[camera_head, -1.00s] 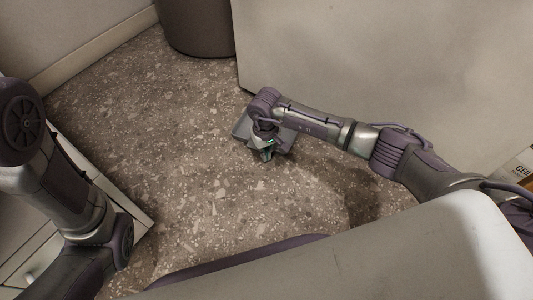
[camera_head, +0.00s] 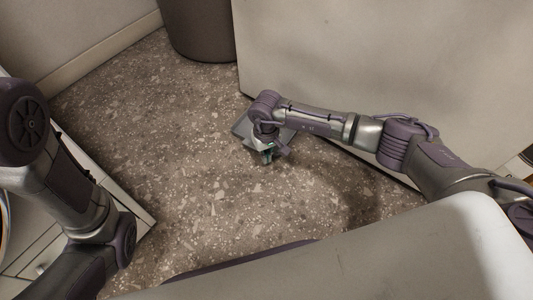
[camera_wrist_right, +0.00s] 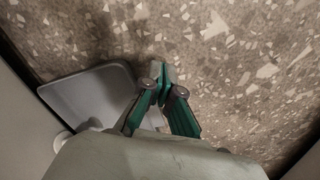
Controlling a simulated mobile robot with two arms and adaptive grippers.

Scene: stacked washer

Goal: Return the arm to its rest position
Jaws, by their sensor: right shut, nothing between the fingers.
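My right arm (camera_head: 318,121) reaches in from the right of the head view, in front of a large pale panel. My right gripper (camera_head: 268,157) hangs at its end, pointing down over the speckled floor. In the right wrist view its green fingers (camera_wrist_right: 163,72) meet at the tips with nothing between them. My left arm (camera_head: 70,190) stands at the left edge of the head view. The left gripper is outside the frames.
A large pale panel (camera_head: 400,60) stands behind the right arm. A dark round bin (camera_head: 200,28) stands at the back. A white drawer unit (camera_head: 65,255) is at the left.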

